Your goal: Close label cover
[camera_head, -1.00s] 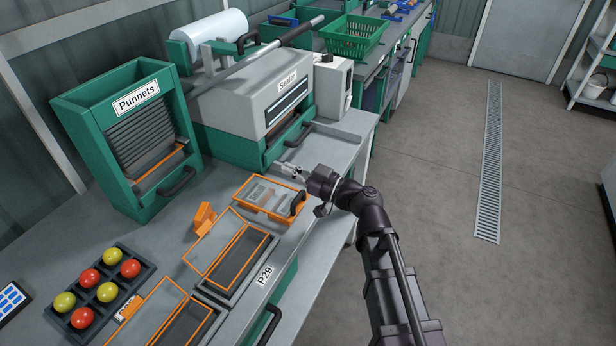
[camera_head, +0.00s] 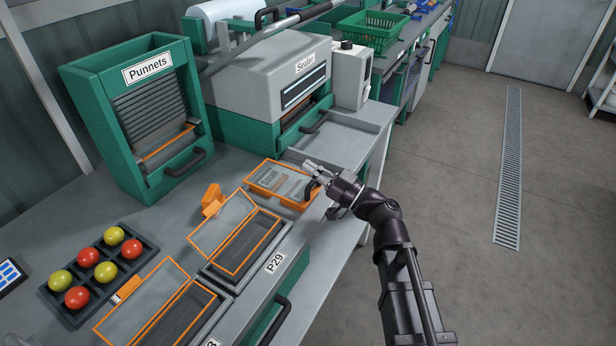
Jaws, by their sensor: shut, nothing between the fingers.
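The label box (camera_head: 252,191) is a low orange-edged case on the bench. Its clear, orange-framed cover (camera_head: 289,179) lies flat, or nearly flat, over it; I cannot tell whether any gap is left. Lettering shows through the cover, too small to read surely. My gripper (camera_head: 312,167) is shut and empty, just above and beside that handle. I cannot tell whether it touches the handle or cover.
A sealer (camera_head: 270,80) and a punnet dispenser (camera_head: 75,95) stand behind. A dark tray (camera_head: 65,305) holds several tomatoes. The floor at right is clear.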

